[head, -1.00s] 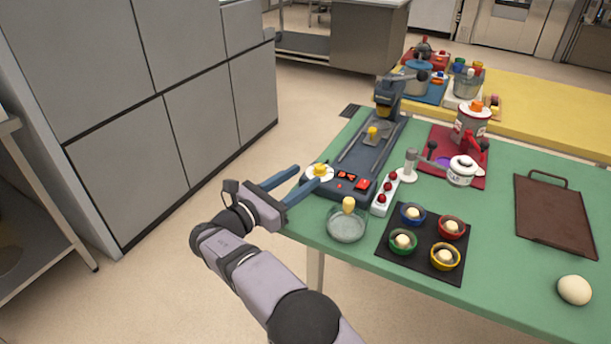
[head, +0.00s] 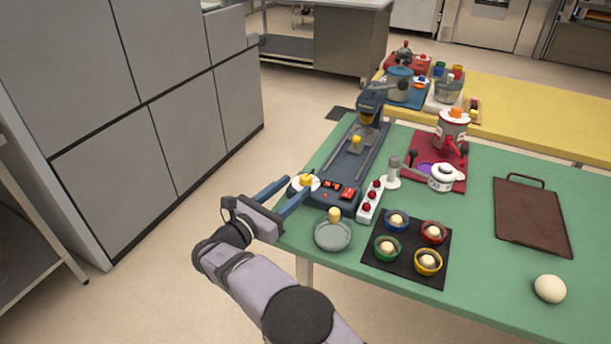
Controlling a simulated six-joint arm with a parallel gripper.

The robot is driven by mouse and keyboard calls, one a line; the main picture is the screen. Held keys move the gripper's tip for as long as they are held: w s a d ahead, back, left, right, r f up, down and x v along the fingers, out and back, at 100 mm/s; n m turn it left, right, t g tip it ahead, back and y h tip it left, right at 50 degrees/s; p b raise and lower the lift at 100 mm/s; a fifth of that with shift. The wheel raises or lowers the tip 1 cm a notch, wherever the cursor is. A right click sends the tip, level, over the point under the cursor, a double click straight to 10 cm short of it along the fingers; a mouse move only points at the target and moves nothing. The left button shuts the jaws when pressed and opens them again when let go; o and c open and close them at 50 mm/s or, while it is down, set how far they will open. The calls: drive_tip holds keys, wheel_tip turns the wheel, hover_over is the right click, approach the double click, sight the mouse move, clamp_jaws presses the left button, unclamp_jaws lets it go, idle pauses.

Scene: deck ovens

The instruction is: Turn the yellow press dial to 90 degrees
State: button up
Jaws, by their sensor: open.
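The yellow press dial (head: 305,180) sits on a white disc at the front left corner of the dark blue press (head: 345,168), on the green table. My gripper (head: 301,188) is open, its two blue fingers pointing right toward the dial. In this view the dial lies between the fingertips or just beyond them; I cannot tell whether they touch it. The press's front panel has red buttons (head: 347,193) and small displays. The dial's angle marks are too small to read.
A glass bowl (head: 333,236) with a yellow-knobbed item stands close in front of the press. A white strip with red knobs (head: 370,203) lies right of it. A black mat (head: 408,272) holds several coloured cups. A brown tray (head: 532,220) and an egg (head: 549,289) are further right.

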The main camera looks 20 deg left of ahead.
sight(302, 180)
drive_tip(key=shift+p+x, duration=0.35)
drive_tip(key=shift+x, duration=2.65)
drive_tip(key=shift+f, duration=0.1)
drive_tip(key=c, duration=1)
